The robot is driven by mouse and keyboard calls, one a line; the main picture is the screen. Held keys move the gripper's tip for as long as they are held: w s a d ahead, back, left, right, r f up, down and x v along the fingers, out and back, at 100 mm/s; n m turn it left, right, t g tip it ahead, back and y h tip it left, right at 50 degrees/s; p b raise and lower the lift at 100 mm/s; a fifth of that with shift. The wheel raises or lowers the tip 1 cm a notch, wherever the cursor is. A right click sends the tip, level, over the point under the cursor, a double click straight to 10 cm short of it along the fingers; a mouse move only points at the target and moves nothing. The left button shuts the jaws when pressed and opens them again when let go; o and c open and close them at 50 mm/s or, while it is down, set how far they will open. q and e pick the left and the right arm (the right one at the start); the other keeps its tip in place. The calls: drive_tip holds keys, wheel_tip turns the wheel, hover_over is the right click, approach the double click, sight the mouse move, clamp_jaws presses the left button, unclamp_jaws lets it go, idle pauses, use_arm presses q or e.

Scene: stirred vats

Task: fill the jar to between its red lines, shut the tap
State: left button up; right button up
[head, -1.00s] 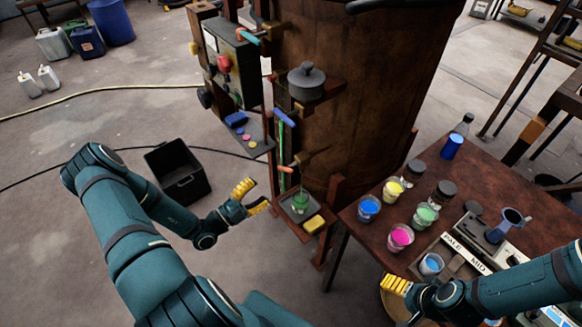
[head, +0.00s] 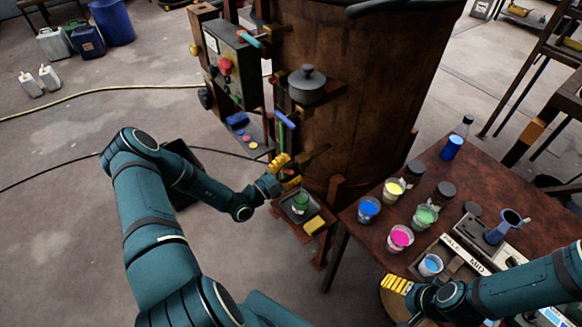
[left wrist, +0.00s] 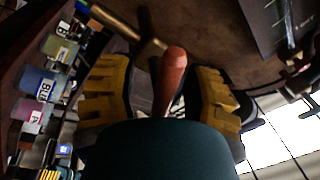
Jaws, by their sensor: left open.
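The jar (head: 301,203) stands on a small tray below the vat's lower tap and holds green liquid. Its red lines and exact level are too small to tell. My left gripper (head: 284,173) is at the tap, just above the jar, and hides most of it in the head view. In the left wrist view the tap's orange-red handle (left wrist: 173,72) lies between the spread yellow fingers of my left gripper (left wrist: 160,92), with a gap at each side. My right gripper (head: 397,284) is beside the table's near left edge; its opening is unclear.
The brown vat (head: 365,100) stands behind the tap, with a control box (head: 232,67) at its left. A yellow sponge (head: 314,224) lies beside the jar. The table (head: 375,248) at right holds several paint jars. A black bin is mostly hidden behind my left arm.

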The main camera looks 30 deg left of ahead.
use_arm(q)
clamp_jaws()
drive_tip(key=shift+r+m, duration=0.1)
drive_tip(key=shift+m, duration=0.2)
drive_tip(key=shift+w+m+h, duration=0.1)
drive_tip(key=shift+m+h, duration=0.2)
drive_tip(key=shift+m, duration=0.9)
drive_tip(key=shift+m+g+h+p, duration=0.2)
drive_tip(key=shift+m+g+h, duration=0.15)
drive_tip(key=shift+m, duration=1)
drive_tip(key=shift+m+g+h+p, duration=0.25)
drive_tip(key=shift+m+h, duration=0.1)
drive_tip(key=shift+m, duration=1)
drive_tip(key=shift+d, duration=0.1)
